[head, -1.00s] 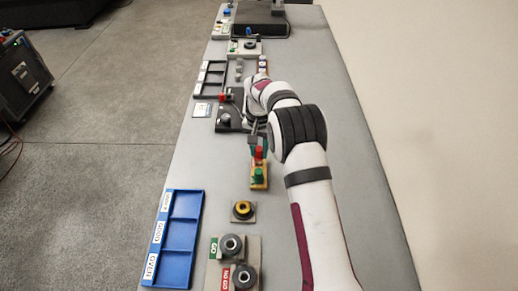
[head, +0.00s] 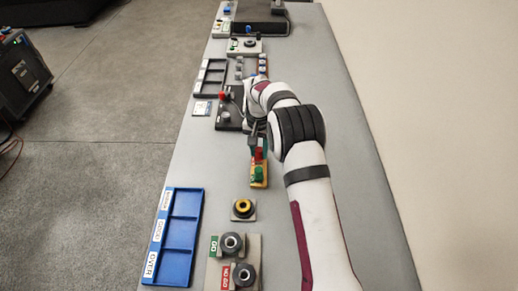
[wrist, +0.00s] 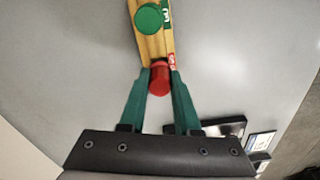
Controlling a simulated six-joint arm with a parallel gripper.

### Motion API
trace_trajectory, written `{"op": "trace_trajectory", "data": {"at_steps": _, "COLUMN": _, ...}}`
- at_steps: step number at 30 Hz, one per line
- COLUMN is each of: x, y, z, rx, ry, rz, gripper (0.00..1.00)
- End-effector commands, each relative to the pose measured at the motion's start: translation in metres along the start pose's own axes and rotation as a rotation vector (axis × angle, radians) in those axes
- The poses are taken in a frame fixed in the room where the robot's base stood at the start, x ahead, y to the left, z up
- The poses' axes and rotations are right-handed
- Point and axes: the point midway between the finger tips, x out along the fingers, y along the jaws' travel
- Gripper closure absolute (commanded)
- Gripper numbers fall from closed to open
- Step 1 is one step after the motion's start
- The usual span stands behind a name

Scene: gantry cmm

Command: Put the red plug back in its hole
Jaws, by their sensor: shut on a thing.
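My gripper (wrist: 159,81) is shut on the red plug (wrist: 160,74), with one teal finger on each side of it. The red plug also shows in the head view (head: 258,155). It is at the end of a narrow wooden block (wrist: 155,46), which lies on the table and also shows in the head view (head: 259,185). The plug's lower end and the hole are hidden, so I cannot tell whether it is in the hole. A green plug (wrist: 150,18) stands in the block's other end and shows in the head view (head: 259,173).
A yellow-and-black ring (head: 242,208) on a plate and a fixture with grey rings (head: 232,242) stand nearer. A blue tray (head: 172,236) lies at the left. A dark fixture with a red knob (head: 225,97) is behind. The table's right side is clear beyond my arm.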

Motion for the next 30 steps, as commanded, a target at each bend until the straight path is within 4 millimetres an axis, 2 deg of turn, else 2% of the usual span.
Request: {"op": "trace_trajectory", "data": {"at_steps": 30, "x": 0.0102, "y": 0.0000, "z": 0.0000, "rx": 0.000, "ry": 0.000, "rz": 0.000, "gripper": 1.00}}
